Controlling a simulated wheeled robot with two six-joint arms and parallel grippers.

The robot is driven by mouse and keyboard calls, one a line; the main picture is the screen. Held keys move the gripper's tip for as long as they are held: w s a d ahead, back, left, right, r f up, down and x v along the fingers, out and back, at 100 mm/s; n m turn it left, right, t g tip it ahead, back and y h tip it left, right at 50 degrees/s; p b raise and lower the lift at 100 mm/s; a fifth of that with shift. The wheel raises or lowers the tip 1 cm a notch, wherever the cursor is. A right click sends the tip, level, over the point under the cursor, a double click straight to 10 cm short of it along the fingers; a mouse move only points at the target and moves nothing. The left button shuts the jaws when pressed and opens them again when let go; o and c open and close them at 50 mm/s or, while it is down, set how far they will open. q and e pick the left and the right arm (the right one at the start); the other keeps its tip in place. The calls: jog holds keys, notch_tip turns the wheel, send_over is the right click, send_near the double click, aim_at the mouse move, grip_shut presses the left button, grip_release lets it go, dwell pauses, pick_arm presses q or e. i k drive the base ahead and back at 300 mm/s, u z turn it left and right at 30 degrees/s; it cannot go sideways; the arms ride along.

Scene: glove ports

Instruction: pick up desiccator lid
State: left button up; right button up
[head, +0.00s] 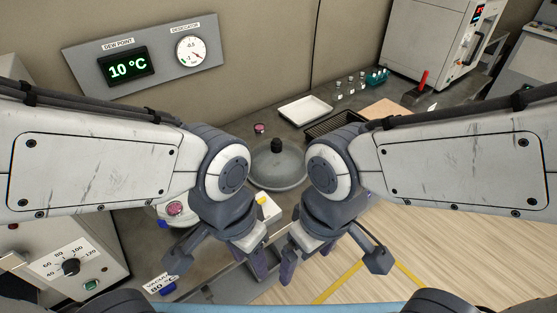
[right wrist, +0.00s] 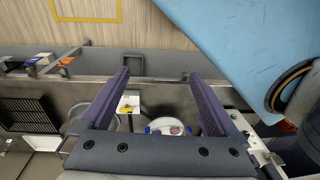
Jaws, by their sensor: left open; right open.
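The desiccator lid (head: 278,168) is a grey dome with a black knob on top. In the head view it sits on the dark bench, beyond and between my two wrists, which cover part of its sides. I cannot tell what is under it. My left gripper (head: 217,262) is open and empty, nearer to me than the lid and apart from it. My right gripper (head: 334,262) is also open and empty, nearer than the lid. In the right wrist view its purple fingers (right wrist: 158,78) stand wide apart with nothing gripped; a grey round edge shows beside the left finger.
A white dish with pink contents (head: 175,209) and a small white and yellow box (head: 268,207) stand near the lid. Behind are a small pink-topped jar (head: 259,128), a white tray (head: 305,109), a dark rack (head: 335,124) and several vials. A control box (head: 70,265) is at left.

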aim_at(282, 165)
jog(key=k, duration=1.2)
jog(key=z, duration=0.85)
jog(key=i, duration=1.4)
jog(key=u, duration=0.55)
jog(key=i, duration=0.55)
jog(key=u, duration=0.95)
jog(key=i, duration=0.25)
jog(key=u, duration=0.2)
